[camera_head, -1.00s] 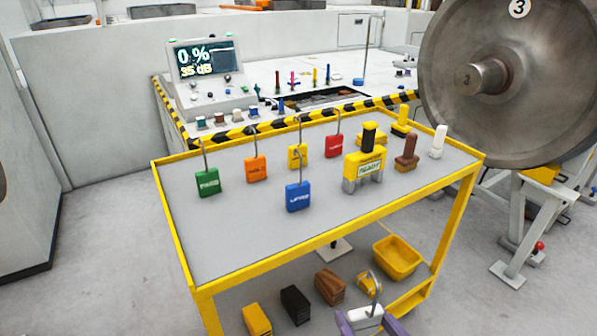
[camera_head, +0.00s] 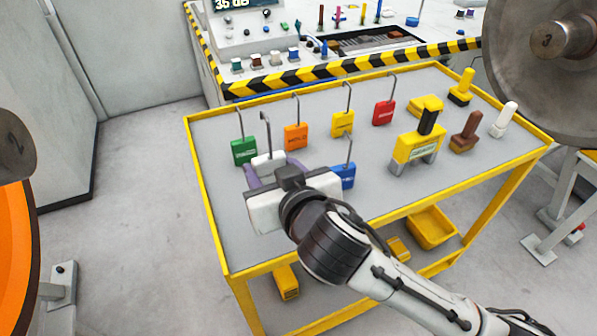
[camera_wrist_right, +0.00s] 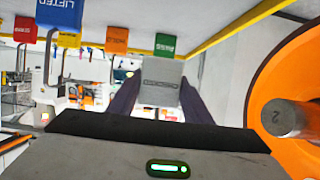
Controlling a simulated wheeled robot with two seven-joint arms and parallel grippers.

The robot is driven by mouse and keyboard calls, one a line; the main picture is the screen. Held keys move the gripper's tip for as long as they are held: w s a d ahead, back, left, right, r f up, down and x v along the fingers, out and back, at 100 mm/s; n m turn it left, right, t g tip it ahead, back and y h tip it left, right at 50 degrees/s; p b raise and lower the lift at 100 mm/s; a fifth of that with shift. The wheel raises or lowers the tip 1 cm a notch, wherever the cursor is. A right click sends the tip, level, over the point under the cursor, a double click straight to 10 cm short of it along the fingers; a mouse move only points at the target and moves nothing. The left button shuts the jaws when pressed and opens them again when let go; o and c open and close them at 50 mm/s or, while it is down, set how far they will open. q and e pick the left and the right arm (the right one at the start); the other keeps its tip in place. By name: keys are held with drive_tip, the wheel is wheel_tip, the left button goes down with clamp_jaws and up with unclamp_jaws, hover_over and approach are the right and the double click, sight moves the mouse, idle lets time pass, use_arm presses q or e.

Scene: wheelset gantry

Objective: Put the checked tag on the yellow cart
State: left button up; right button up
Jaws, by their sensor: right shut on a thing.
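A pale grey-white tag (camera_head: 268,162) with a thin hook rising from it is held between the purple fingers of my right gripper (camera_head: 266,170). The tag also shows in the right wrist view (camera_wrist_right: 160,82), with a dark label too small to read surely. My right gripper is shut on it over the left part of the yellow cart's (camera_head: 212,215) grey top. I cannot tell whether the tag touches the top. My left gripper is not in view.
Green (camera_head: 245,151), orange (camera_head: 296,136), yellow (camera_head: 342,123), red (camera_head: 383,112) and blue (camera_head: 344,177) tags stand nearby, the blue one partly hidden by my gripper. A yellow block tool (camera_head: 415,148) and stamps stand right. The top's front left is clear.

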wheel_tip(320, 180, down, 9)
drive_tip(key=shift+r+b, duration=0.1)
drive_tip(key=shift+b, duration=0.2)
drive_tip(key=shift+f, duration=0.25)
drive_tip(key=o, duration=1.2)
drive_tip(key=shift+c, duration=0.2)
drive_tip(key=shift+r, duration=0.1)
drive_tip(key=shift+r, duration=0.25)
drive_tip(key=v, duration=1.2)
drive_tip(key=shift+d, duration=0.1)
